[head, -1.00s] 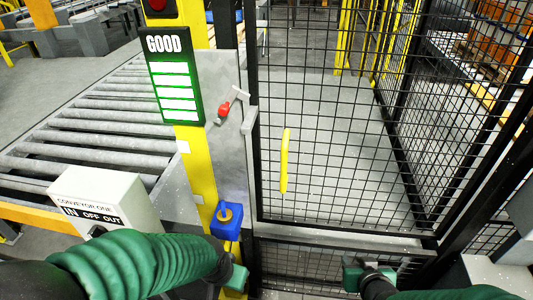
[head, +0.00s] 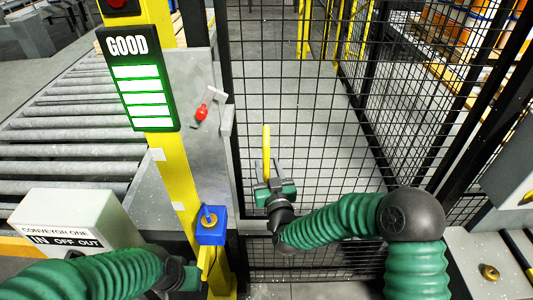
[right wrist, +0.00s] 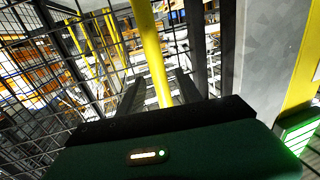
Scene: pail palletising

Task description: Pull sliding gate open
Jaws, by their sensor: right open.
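The sliding gate (head: 300,120) is a black wire-mesh panel in a black frame, standing beside a yellow post. Its upright yellow handle (head: 266,145) is near the gate's left edge. My right gripper (head: 267,172) is at the handle's lower part with its fingers apart. In the right wrist view the yellow handle (right wrist: 150,50) shows between the two dark fingers (right wrist: 158,95); I cannot tell whether they touch it. My left gripper (head: 188,276) is low at the left, away from the gate, and its fingers are not clear.
A yellow post (head: 175,180) carries a green-lit GOOD panel (head: 140,85) and a blue box (head: 211,226). A red-handled piece (head: 201,112) is on the grey plate. A roller conveyor (head: 75,130) and a CONVEYOR ONE box (head: 75,220) are at the left. Bare floor shows behind the mesh.

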